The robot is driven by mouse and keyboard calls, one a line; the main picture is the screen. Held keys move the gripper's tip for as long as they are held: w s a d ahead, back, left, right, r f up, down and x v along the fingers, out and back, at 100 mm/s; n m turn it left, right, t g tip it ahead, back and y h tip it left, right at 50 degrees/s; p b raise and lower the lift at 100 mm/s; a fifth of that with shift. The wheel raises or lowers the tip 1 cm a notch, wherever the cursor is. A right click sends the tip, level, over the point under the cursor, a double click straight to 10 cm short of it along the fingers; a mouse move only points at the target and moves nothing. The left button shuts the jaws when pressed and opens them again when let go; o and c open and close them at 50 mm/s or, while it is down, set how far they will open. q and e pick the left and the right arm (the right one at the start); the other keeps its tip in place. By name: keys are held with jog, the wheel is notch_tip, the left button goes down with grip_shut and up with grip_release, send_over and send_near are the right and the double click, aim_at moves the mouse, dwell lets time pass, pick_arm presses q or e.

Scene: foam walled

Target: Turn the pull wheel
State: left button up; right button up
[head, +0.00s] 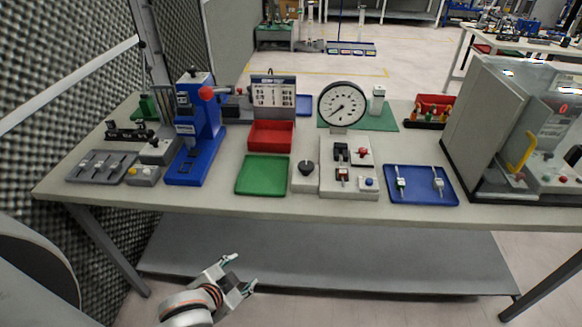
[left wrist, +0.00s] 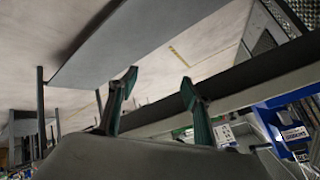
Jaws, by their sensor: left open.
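No part is plainly marked as the pull wheel, and I cannot tell which one it is. A black round knob (head: 306,168) sits on a small light box at the table's front middle. A blue press (head: 196,130) with a red round knob (head: 206,93) stands left of it. My left gripper (head: 240,272) is open and empty, low in front of the table and below the tabletop's front edge. It touches none of these parts. In the left wrist view its two fingers (left wrist: 158,80) stand apart with nothing between them. My right gripper is not in view.
The table (head: 230,205) has a lower shelf (head: 330,250). A control panel (head: 350,185), green tray (head: 263,174), red bin (head: 270,136), blue tray (head: 420,198) and dial gauge (head: 342,104) stand on top. A clear-fronted enclosure (head: 495,130) fills the right end. A foam wall (head: 60,100) is at left.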

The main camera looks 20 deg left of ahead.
pick_arm(q)
jog(key=w+a+r, duration=0.1)
jog(key=w+r, duration=0.3)
jog(key=r, duration=0.3)
jog(key=t+h, duration=0.3)
jog(key=h, duration=0.1)
send_near(304, 166)
jog(key=s+d+f, duration=0.3)
jog(key=s, duration=0.1)
jog(key=w, duration=0.2)
jog(key=w+h, duration=0.1)
jog(key=shift+d+r+p, duration=0.25)
jog(key=shift+p, duration=0.15)
jog(key=w+a, duration=0.1)
jog(key=w+a+n, duration=0.1)
jog(key=w, duration=0.1)
jog(key=w+a+n, duration=0.1)
jog(key=shift+w+a+r+h, duration=0.2)
jog(key=shift+a+r+h, duration=0.1)
jog(key=shift+h, duration=0.1)
jog(key=x, duration=0.7)
jog(key=shift+s+d, duration=0.1)
